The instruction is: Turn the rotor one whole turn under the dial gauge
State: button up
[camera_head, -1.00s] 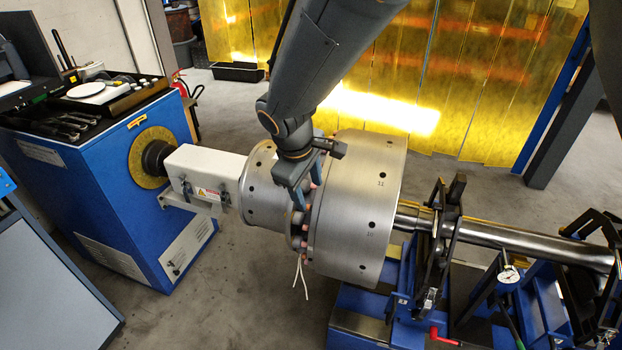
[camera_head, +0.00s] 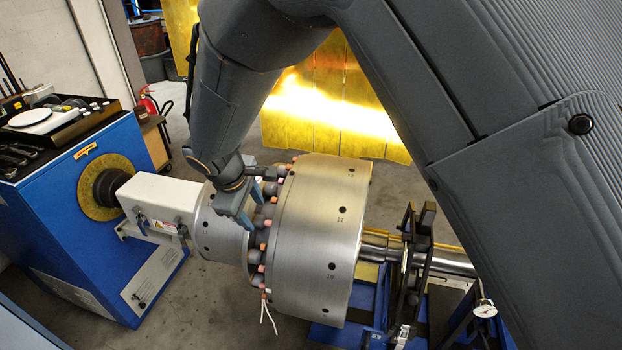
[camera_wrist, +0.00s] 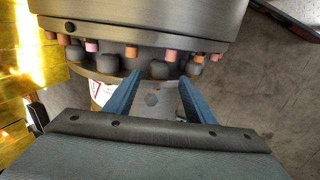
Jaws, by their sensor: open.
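The rotor is a large brushed-metal drum (camera_head: 315,235) on a horizontal shaft, with numbered holes on its rim. A narrower metal flange (camera_head: 225,220) sits to its left. Between them is a ring of grey studs with pink and orange tips, also seen in the wrist view (camera_wrist: 160,68). My gripper (camera_head: 242,222) is at this ring, fingers pointing down. In the wrist view its blue fingers (camera_wrist: 157,95) are apart, with nothing clearly gripped between them; whether they touch a stud I cannot tell. The dial gauge (camera_head: 485,309) has a white face and stands by the shaft at lower right.
A blue drive cabinet (camera_head: 75,215) stands left, with a white coupling box (camera_head: 160,205) on its shaft. A black bearing stand (camera_head: 414,270) holds the shaft at right. White wires (camera_head: 268,315) hang below the rotor. My arm hides the right side. Yellow curtains (camera_head: 330,120) hang behind.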

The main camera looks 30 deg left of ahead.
aim_at(258, 219)
jog(key=shift+p+x, duration=0.7)
jog(key=shift+x, duration=1.9)
jog(key=shift+w, duration=0.15)
